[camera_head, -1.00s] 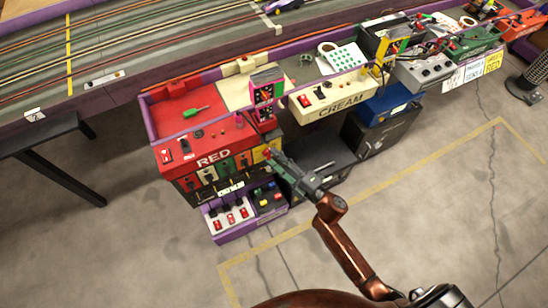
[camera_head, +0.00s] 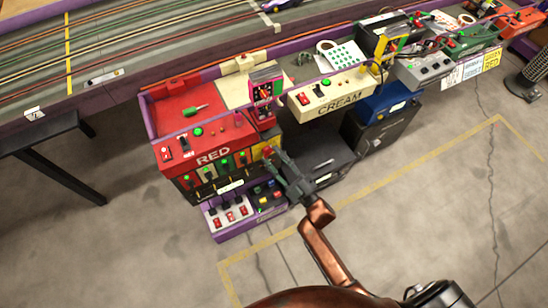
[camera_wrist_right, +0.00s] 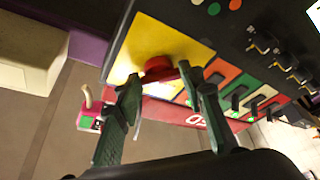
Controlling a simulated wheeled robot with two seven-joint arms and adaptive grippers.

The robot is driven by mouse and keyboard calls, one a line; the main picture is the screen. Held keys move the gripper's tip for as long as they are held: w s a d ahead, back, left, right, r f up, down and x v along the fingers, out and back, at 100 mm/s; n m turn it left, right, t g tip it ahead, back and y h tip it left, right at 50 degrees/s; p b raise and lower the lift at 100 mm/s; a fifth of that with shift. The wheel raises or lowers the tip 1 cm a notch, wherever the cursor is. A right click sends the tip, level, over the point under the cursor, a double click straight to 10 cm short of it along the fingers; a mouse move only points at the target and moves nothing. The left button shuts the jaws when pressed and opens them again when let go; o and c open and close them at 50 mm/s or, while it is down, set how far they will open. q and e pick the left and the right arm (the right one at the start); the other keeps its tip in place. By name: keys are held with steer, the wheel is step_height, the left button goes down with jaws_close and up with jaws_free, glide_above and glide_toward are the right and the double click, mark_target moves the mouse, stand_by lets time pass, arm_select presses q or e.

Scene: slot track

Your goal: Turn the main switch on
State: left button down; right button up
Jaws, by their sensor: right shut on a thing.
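The main switch is a red rotary knob (camera_wrist_right: 160,68) on a yellow plate (camera_wrist_right: 150,32) at the end of the red station's front panel. In the head view the yellow plate (camera_head: 258,151) is partly covered by my right gripper. My right gripper (camera_wrist_right: 164,84) has its two dark green fingers on either side of the knob and is shut on it. In the head view this gripper (camera_head: 271,157) reaches the panel's right end. Green lights (camera_head: 198,132) glow on the red station, and its small display (camera_head: 265,88) is lit. My left gripper is out of view.
A purple-edged box of red rocker switches (camera_head: 230,216) sits below. The cream station (camera_head: 335,92) and a dark cabinet (camera_head: 318,162) are to the right. The floor in front is clear.

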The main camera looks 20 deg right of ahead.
steer(key=shift+f, duration=0.1)
steer(key=o, duration=1.2)
steer(key=shift+c, duration=0.2)
steer(key=v, duration=1.2)
